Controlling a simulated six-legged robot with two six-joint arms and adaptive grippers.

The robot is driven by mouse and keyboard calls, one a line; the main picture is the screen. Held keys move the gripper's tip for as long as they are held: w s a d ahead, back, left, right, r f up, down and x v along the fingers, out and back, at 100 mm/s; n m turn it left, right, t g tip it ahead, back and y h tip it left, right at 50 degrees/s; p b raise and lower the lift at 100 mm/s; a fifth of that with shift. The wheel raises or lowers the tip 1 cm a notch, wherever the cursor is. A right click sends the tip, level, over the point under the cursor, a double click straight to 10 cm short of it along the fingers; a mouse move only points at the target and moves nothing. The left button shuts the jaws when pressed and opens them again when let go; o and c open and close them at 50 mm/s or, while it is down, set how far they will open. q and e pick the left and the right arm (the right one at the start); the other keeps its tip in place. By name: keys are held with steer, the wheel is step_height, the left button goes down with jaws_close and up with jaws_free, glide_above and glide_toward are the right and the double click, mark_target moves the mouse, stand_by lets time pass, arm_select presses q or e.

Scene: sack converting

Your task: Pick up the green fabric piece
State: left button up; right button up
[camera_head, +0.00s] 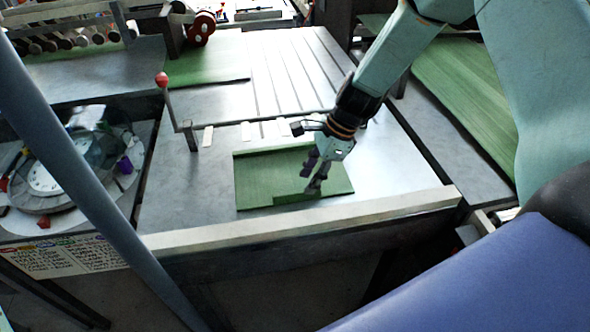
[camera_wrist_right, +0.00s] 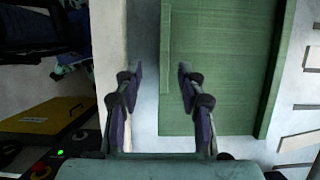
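The green fabric piece (camera_head: 262,180) lies flat on the grey metal table, close to its front rail. A narrow darker green strip (camera_head: 293,197) shows along its front edge. My right gripper (camera_head: 309,180) points down over the right front part of the fabric. One finger is over the fabric (camera_wrist_right: 215,60), and the other is by the pale rail. Whether the fingertips touch the fabric cannot be told. My left gripper is not in view.
A pale rail (camera_head: 300,223) runs along the table's front edge. A red-knobbed lever (camera_head: 163,82) stands behind left of the fabric. More green fabric (camera_head: 205,68) lies at the back, and a long green sheet (camera_head: 465,95) at the right. Bare table (camera_head: 190,180) lies left of the piece.

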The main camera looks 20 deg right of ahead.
mark_target(299, 191)
steer(key=a+f, duration=0.1)
steer(key=w+a+f, duration=0.1)
steer(key=a+f, duration=0.1)
steer(key=shift+w+f, duration=0.15)
steer(key=shift+a+f, duration=0.2)
steer(key=shift+f, duration=0.05)
steer(key=shift+d+f, duration=0.2)
steer(key=shift+d, duration=0.75)
steer(key=shift+c, duration=0.5)
steer(key=shift+a, duration=0.25)
steer(key=shift+c, duration=0.8)
steer(key=shift+a+r, duration=0.1)
steer(key=shift+a, duration=0.45)
steer(key=c, duration=0.3)
steer(key=shift+w, duration=0.1)
steer(key=shift+c, duration=0.8)
steer(key=shift+d, duration=0.15)
jaws_close()
steer(key=shift+s+d, duration=0.3)
steer(key=shift+d, duration=0.15)
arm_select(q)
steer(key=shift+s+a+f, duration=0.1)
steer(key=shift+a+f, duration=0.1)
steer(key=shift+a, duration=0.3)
arm_select(e)
steer(key=shift+a, duration=0.1)
